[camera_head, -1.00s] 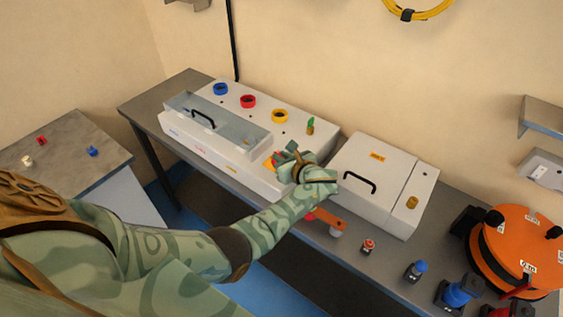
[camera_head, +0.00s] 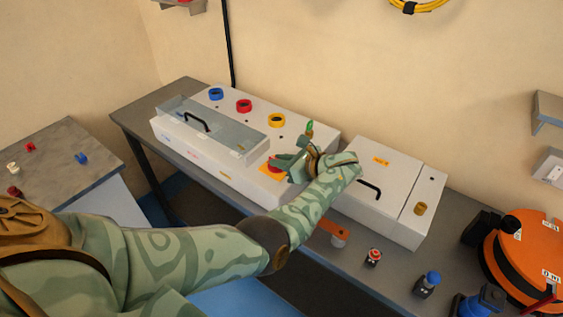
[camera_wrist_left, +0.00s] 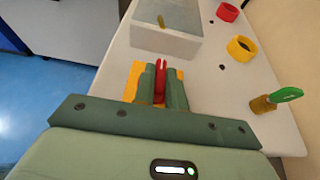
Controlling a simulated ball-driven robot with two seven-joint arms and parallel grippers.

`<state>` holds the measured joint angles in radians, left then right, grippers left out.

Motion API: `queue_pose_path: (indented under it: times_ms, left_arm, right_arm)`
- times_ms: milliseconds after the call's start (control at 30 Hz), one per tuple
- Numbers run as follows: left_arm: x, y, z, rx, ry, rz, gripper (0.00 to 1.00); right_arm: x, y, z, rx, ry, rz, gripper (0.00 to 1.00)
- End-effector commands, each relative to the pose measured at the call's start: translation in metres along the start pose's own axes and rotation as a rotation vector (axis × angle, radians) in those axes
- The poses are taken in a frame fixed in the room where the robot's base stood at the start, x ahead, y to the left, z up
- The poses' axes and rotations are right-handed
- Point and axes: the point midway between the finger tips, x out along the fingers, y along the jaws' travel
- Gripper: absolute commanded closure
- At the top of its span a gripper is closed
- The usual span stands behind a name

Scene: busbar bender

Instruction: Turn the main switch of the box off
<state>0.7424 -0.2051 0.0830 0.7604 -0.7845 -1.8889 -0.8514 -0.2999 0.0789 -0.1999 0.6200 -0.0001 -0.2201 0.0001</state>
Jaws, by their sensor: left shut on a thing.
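The white box (camera_head: 170,136) stands on the bench with a clear-lidded section and a black handle on its left part. Its main switch (camera_head: 275,166) is a red handle on a yellow plate at the box's right end. In the left wrist view the red switch handle (camera_wrist_left: 160,82) stands upright between my two green fingers, over the yellow plate (camera_wrist_left: 134,80). My left gripper (camera_head: 277,163) is shut on this handle; its fingers partly hide it. My right gripper is not in view.
Blue, red and yellow rings (camera_head: 278,121) and a green-headed key (camera_head: 309,128) sit on the box top. A second white box (camera_head: 378,180) with a black handle stands to the right. An orange reel (camera_head: 520,255) and small connectors lie farther right.

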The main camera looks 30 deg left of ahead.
Motion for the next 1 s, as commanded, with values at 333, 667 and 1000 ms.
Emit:
queue_pose_path:
  times_ms: [333, 667, 1000]
  left_arm:
    - [0.000, 0.000, 0.002, -0.003, -0.001, -0.001, 0.65]
    - [-0.007, -0.001, 0.001, -0.002, 0.001, -0.002, 0.65]
    - [-0.088, -0.001, 0.000, -0.001, 0.003, -0.005, 0.65]
  right_arm:
    - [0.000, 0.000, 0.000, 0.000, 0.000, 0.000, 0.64]
    - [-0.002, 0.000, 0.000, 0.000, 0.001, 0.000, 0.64]
    - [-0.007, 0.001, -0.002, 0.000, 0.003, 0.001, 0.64]
